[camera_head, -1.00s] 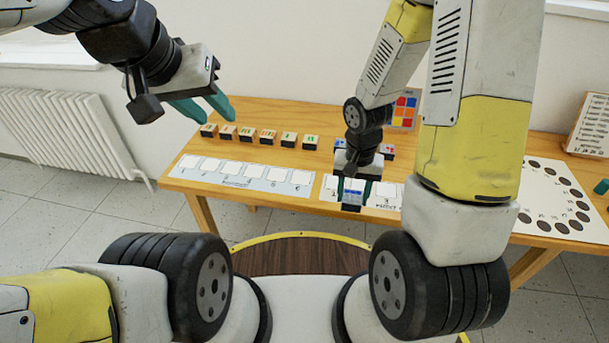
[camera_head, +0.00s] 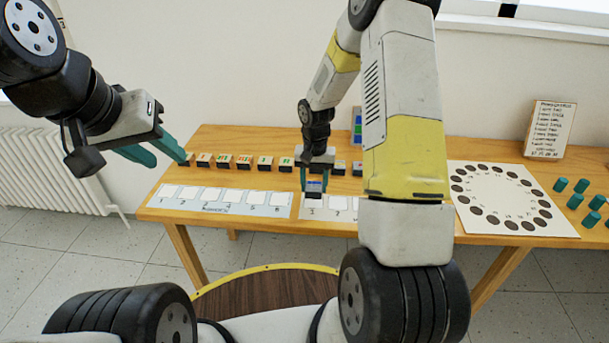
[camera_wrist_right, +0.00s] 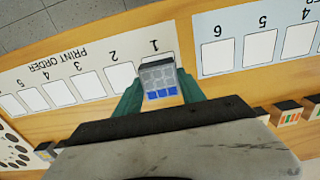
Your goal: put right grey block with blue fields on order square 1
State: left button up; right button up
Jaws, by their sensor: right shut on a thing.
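My right gripper (camera_head: 314,185) is shut on a grey block with blue fields (camera_wrist_right: 159,80). The block is upright between the teal fingers, its face showing rows of grey fields and one blue row. In the right wrist view it overlaps order square 1 (camera_wrist_right: 160,57) on the white print order sheet (camera_wrist_right: 130,38), covering most of that square. I cannot tell whether it touches the sheet. In the head view the block (camera_head: 314,186) is at the sheet's left end. My left gripper (camera_head: 162,152) is open and empty, above the table's left end.
A row of small blocks (camera_head: 243,162) stands behind the left numbered sheet (camera_head: 240,211). Other blocks (camera_head: 340,168) stand behind my right gripper. A board with dark circles (camera_head: 497,199) and teal cylinders (camera_head: 575,201) lie at the right. My right arm hides part of the table.

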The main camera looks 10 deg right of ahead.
aim_at(314, 185)
jog(key=shift+w, duration=0.2)
jog(key=shift+f, duration=1.75)
jog(key=o, duration=1.4)
jog(key=shift+f, duration=0.1)
jog(key=shift+c, duration=0.2)
